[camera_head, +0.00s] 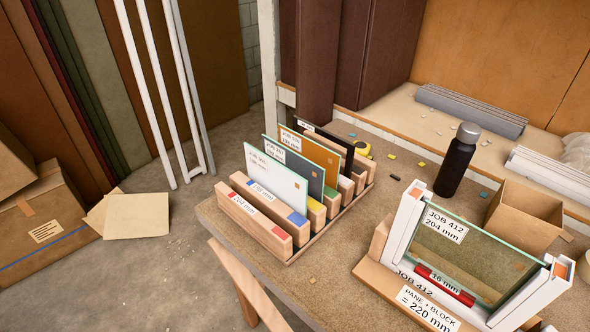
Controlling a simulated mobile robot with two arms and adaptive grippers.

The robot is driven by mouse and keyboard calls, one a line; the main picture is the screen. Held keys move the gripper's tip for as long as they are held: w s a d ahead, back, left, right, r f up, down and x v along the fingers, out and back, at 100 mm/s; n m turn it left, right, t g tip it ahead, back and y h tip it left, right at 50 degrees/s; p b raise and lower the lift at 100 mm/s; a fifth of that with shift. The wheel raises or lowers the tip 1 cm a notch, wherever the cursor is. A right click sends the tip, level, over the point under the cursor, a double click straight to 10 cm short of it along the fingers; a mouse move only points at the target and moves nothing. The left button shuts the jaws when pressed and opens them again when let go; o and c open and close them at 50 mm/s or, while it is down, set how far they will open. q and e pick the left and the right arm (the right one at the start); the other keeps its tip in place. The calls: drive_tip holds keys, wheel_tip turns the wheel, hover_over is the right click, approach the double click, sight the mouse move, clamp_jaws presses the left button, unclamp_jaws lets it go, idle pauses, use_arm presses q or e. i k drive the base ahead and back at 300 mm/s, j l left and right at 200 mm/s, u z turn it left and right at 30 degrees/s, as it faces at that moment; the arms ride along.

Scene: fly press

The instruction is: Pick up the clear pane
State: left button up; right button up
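A clear see-through pane (478,255) with greenish edges stands upright in a white U-shaped frame (407,225) at the right of the bench. Its label reads JOB 412, 204 mm. A red block (445,284) marked 16 mm sits at the pane's lower edge. A wooden slotted rack (255,228) left of the frame holds several upright panes: a whitish one (275,180), a grey one (303,172), an amber one (318,155) and a dark one (340,147). Neither of my grippers is in view.
A black bottle (456,163) and an open cardboard box (524,212) stand behind the frame. Small coloured scraps dot the bench (340,265). Cardboard boxes (45,220) stand on the floor at left.

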sight(487, 270)
drive_tip(key=z, duration=1.3)
